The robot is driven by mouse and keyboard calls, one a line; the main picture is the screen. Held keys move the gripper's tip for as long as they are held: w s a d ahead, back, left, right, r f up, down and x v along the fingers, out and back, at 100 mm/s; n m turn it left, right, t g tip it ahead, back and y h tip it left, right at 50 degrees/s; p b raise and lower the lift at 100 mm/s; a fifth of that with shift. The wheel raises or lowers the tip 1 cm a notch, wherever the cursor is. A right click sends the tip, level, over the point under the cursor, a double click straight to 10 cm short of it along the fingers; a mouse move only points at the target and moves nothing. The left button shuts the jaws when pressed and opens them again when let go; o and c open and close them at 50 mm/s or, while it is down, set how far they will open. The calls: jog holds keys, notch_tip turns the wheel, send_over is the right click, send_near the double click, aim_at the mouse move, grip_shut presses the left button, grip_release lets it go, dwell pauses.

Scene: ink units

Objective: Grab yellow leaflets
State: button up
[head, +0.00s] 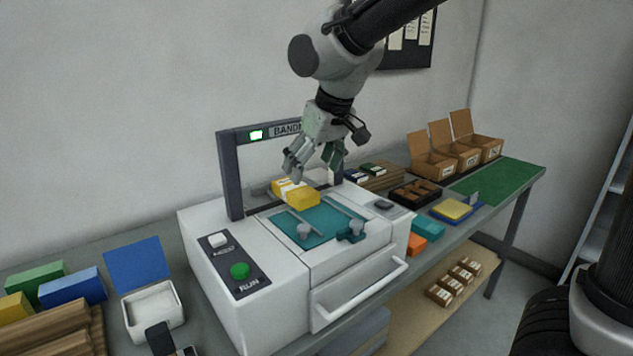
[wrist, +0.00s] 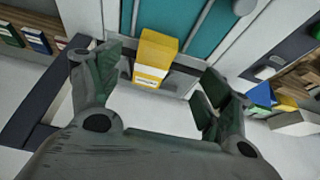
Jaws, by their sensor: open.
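A yellow stack of leaflets (head: 296,192) with a white band or label sits at the back of the white banding machine (head: 250,300), at the rear edge of its teal plate (head: 290,238). The leaflets also show in the wrist view (wrist: 154,58), ahead of and between the fingers. My gripper (head: 313,172) is open and empty, just above and behind the leaflets in the head view. Its two fingers are spread apart in the wrist view (wrist: 160,85). The far side of the leaflets is hidden in the head view.
A dark arch (head: 229,180) with a green light stands over the machine, close to my gripper. A panel with a green RUN button (head: 239,270) is at left. Open brown boxes (head: 433,160) and a green mat (head: 505,180) are at right. Coloured stacks (head: 70,287) lie at left.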

aim_at(307, 194)
jog(key=x, duration=0.5)
jog(key=d+x, duration=0.1)
jog(key=x, duration=0.1)
jog(key=shift+a+f, duration=0.15)
jog(key=shift+f, duration=0.35)
jog(key=shift+c, duration=0.4)
jog(key=c, duration=1.2)
